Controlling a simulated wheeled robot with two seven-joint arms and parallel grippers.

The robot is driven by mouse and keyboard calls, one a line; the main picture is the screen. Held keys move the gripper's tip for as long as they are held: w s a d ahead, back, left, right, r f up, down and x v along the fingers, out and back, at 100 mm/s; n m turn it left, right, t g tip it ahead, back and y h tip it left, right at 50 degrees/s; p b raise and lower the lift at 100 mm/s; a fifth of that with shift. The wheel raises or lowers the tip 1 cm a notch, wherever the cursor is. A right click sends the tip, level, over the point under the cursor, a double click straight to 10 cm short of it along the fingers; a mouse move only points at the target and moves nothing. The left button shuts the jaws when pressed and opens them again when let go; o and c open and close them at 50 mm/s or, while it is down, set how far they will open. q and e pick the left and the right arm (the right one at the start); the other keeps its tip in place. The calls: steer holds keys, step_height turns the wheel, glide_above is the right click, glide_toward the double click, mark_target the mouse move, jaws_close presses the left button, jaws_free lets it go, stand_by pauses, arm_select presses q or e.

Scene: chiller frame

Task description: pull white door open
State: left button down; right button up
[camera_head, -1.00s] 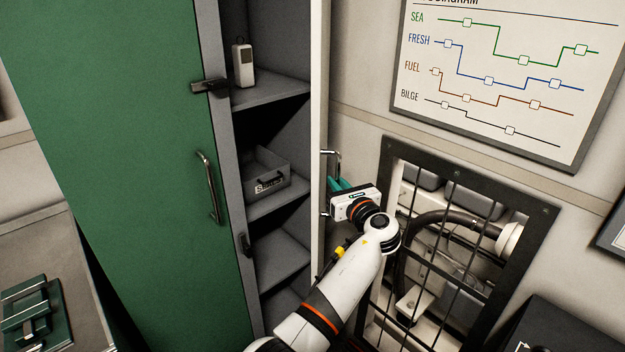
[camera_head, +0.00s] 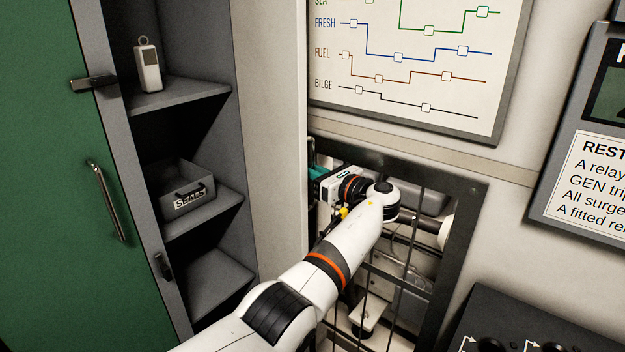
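The white door (camera_head: 270,120) stands open at the right side of the grey cabinet, its broad inner face turned partly toward me. Its metal handle (camera_head: 311,152) is at the door's right edge, mostly hidden behind that edge. My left gripper (camera_head: 316,182) has teal fingers, reaches in from the right of the door and points left at the handle. The fingers appear shut around the handle bar, with their tips partly hidden by the door edge. My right gripper is not in view.
A green door (camera_head: 45,200) with its own handle is at the left. Open shelves hold a small white device (camera_head: 148,66) and a grey bin (camera_head: 187,190). A black barred frame (camera_head: 455,250) is close behind my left arm. A dark console (camera_head: 520,320) is at the lower right.

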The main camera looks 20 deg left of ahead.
arm_select(q)
steer(key=shift+w+d+g, duration=0.1)
steer(key=shift+w+g, duration=0.2)
stand_by(0.4)
steer(key=c, duration=1.8)
jaws_free()
steer(key=shift+w+f, duration=0.1)
